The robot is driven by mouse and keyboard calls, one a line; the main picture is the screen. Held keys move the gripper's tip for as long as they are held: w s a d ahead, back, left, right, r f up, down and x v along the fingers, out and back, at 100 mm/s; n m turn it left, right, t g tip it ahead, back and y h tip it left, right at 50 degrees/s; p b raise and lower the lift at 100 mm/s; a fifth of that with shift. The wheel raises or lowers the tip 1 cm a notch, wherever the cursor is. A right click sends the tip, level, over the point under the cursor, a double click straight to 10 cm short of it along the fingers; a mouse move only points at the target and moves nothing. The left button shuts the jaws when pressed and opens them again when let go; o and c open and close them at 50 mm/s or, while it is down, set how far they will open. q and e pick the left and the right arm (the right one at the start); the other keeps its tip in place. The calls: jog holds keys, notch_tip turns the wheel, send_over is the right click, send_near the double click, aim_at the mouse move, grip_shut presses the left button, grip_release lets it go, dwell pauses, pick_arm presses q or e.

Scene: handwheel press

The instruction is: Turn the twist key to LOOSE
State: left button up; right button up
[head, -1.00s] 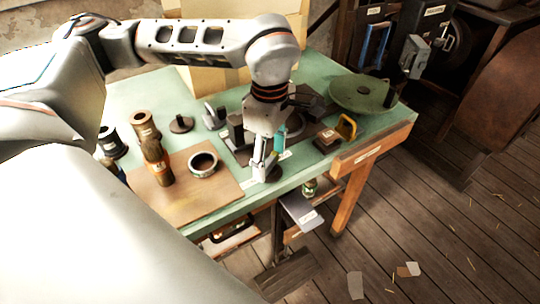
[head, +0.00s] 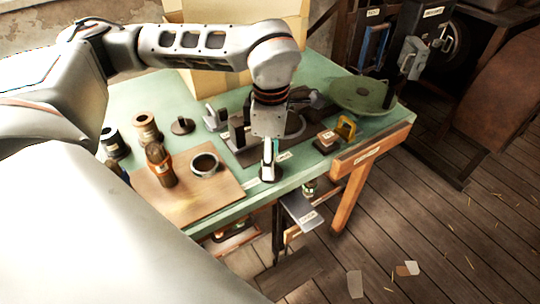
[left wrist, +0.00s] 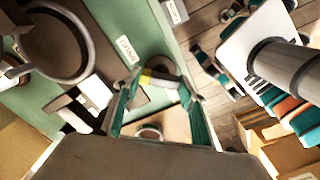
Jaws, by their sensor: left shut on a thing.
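The twist key (head: 270,175) is a small dark piece with a round base at the table's front edge. My left gripper (head: 268,163) points straight down over it and is shut on it. In the left wrist view, my left gripper (left wrist: 160,110) shows its teal-edged fingers around the key (left wrist: 155,80), whose dark round base is partly covered. A small white label (head: 283,155) lies on the green top beside the key; it shows in the left wrist view (left wrist: 126,48), but I cannot read it surely. My right gripper is not in view.
A wooden board (head: 205,197) with a dark ring (head: 204,164) and a brown bottle-like piece (head: 161,165) lies left of the key. A grey plate (head: 301,211) juts out below the table edge.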

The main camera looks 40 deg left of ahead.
pick_arm(q)
jog(key=n, duration=0.6)
jog(key=shift+n+p, duration=0.3)
jog(key=shift+p, duration=0.1)
jog(key=n, duration=1.2)
jog(key=shift+n, duration=0.4)
jog(key=n, duration=0.6)
jog(key=shift+n, duration=0.5)
jog(key=o, duration=1.1)
